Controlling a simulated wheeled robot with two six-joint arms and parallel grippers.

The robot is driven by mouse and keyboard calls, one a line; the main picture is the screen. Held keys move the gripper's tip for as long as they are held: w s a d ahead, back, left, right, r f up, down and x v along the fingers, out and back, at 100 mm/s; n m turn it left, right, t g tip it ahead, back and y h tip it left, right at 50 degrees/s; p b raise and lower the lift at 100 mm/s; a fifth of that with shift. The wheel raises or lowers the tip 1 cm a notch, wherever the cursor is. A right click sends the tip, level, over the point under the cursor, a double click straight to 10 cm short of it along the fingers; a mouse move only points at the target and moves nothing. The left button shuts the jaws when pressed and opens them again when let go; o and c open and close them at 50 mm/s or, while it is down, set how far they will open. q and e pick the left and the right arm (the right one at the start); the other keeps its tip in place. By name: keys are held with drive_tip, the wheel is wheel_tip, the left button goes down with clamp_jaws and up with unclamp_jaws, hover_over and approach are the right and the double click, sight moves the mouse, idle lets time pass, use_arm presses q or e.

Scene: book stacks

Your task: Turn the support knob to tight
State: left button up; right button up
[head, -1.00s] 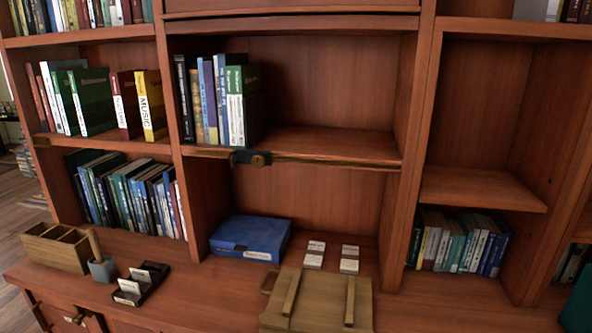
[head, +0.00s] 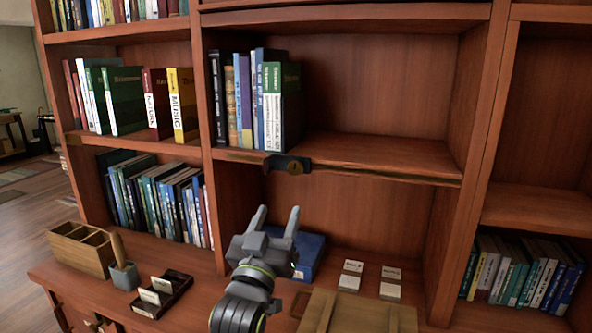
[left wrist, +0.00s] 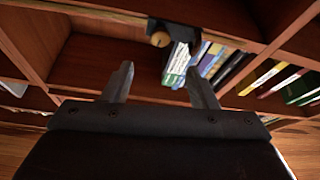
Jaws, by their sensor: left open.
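The support knob (head: 294,167) is a small round brass-coloured disc on a dark bracket (head: 275,163) at the front edge of the middle shelf. In the left wrist view the knob (left wrist: 160,39) shows near the top, beyond the fingers. My left gripper (head: 277,214) is open and empty, fingers pointing up, below the knob and apart from it. It also shows in the left wrist view (left wrist: 160,85). My right gripper is in neither view. Whether the knob is loose or tight cannot be told.
Several upright books (head: 268,100) stand on the shelf (head: 370,152) above the knob. A blue box (head: 308,250) lies behind my left gripper. White cards (head: 350,275), a wooden board (head: 350,314), a card holder (head: 165,291) and a wooden organiser (head: 82,248) are on the counter.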

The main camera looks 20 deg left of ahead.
sight(294, 170)
use_arm(q)
drive_tip(key=p+x, duration=0.2)
drive_tip(key=x, duration=1.1)
drive_tip(key=shift+a, duration=0.1)
drive_tip(key=c, duration=1)
